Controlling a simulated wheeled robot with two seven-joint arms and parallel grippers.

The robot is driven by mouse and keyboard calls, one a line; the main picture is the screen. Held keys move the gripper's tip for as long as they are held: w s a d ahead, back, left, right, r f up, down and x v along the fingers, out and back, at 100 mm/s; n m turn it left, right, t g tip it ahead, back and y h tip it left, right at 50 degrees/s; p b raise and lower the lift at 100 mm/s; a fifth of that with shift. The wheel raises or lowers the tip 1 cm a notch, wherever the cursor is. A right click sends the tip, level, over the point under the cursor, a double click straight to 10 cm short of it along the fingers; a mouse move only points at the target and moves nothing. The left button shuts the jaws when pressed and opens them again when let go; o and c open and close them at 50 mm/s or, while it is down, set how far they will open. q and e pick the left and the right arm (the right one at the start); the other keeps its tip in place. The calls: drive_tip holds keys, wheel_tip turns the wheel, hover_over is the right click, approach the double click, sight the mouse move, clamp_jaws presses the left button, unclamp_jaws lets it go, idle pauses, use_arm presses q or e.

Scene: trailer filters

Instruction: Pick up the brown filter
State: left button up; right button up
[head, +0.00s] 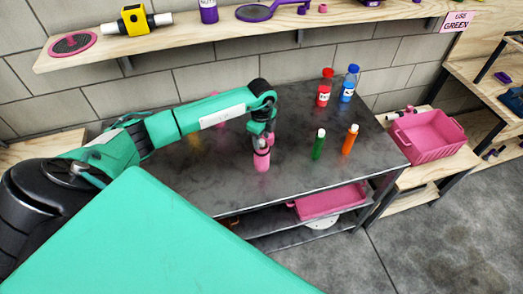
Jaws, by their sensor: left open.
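On the dark table (230,185), a green cylinder (318,146) and an orange cylinder (350,140), both with pale tops, stand upright right of my left gripper (262,148). The left gripper points down and is open at a pink cylinder (262,163). I cannot tell whether its fingers touch it. A yellowish patch (195,139) and a pink thing (218,99) are partly hidden behind my left arm. My right gripper is out of view.
A red-capped bottle (324,91) and a blue-capped bottle (348,86) stand at the table's back right. A pink crate (428,136) is on a wooden stand at right; a pink tray (330,202) is on the lower shelf. A wall shelf (250,30) runs above.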

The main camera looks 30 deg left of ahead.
use_arm(q)
drive_tip(key=shift+f, duration=0.25)
clamp_jaws()
drive_tip(key=shift+r, duration=0.15)
